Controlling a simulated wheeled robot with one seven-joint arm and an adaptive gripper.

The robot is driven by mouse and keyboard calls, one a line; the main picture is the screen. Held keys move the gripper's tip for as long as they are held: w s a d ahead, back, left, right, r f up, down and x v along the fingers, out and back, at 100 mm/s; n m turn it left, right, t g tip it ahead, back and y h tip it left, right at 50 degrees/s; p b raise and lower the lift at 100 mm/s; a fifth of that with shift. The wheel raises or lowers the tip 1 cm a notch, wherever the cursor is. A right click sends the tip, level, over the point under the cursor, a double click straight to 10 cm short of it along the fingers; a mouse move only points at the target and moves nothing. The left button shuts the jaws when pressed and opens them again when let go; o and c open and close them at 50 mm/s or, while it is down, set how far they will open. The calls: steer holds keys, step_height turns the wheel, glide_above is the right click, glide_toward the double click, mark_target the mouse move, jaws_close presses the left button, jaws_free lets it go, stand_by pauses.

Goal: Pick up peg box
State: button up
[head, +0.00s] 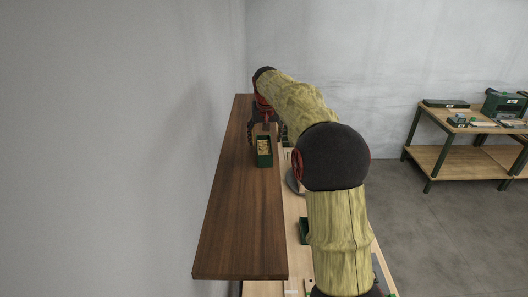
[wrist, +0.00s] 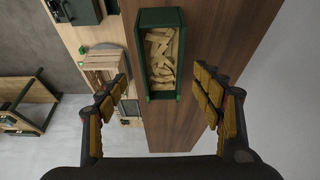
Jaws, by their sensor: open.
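The peg box (head: 264,152) is a small dark green open box holding light wooden pegs. It sits on the dark brown wooden shelf near its right edge in the head view. In the wrist view the peg box (wrist: 147,85) lies between and ahead of my fingers, with several pale pegs inside. My gripper (wrist: 168,88) is open, one finger on each side of the box, and neither finger visibly touches it. In the head view my gripper (head: 265,124) is at the far end of the box, partly hidden by my arm.
The brown shelf (head: 235,220) is otherwise bare, along a grey wall. Below it is a light workbench (head: 292,215) with a green item (head: 304,230). The wrist view shows a wooden crate (wrist: 103,66) there. A side table (head: 462,160) stands at right.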

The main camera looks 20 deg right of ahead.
mark_target(264, 153)
steer(key=p+x, duration=0.2)
steer(key=x, duration=0.4)
steer(key=shift+w+a, duration=0.1)
steer(key=shift+w, duration=0.05)
steer(key=shift+c, duration=1.1)
steer(key=c, duration=1)
